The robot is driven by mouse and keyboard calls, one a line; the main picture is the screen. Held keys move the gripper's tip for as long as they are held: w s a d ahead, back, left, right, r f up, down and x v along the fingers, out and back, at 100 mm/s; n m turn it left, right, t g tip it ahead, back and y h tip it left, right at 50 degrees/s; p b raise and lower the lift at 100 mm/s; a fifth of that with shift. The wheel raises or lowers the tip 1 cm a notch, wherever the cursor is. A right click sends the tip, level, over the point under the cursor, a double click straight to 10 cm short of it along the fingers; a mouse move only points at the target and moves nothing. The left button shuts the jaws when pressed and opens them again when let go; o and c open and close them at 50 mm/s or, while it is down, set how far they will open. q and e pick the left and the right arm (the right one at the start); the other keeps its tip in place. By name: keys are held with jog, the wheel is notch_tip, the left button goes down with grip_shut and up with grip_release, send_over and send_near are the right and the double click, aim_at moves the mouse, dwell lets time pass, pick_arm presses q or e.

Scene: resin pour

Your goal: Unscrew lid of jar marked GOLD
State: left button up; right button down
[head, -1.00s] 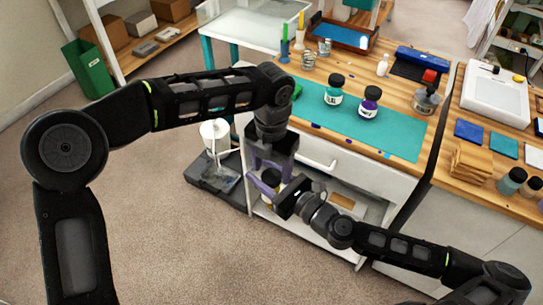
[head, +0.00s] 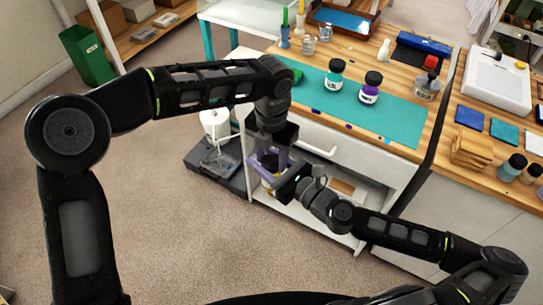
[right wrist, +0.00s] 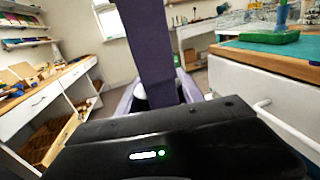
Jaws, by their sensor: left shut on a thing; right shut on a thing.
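My left gripper (head: 262,163) points down in front of the bench cabinet, its purple fingers shut on a mostly hidden jar. My right gripper (head: 273,182) reaches in from the lower right, its fingers meeting the left ones, shut on the same small thing. A bit of gold-brown jar (head: 267,184) shows between the fingers; its label cannot be read. In the right wrist view, a dark and white part of the jar (right wrist: 140,98) shows beside a purple finger. Which gripper holds lid or body cannot be told.
A teal-labelled jar (head: 334,80) and a purple-labelled jar (head: 370,88) with black lids stand on the teal mat (head: 400,122).

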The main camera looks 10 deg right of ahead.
pick_arm(q)
grip_shut()
jog(key=o, duration=1)
grip_release()
jog(key=shift+o, duration=0.2)
jog(key=shift+r, duration=0.1)
jog(key=shift+r, duration=2.15)
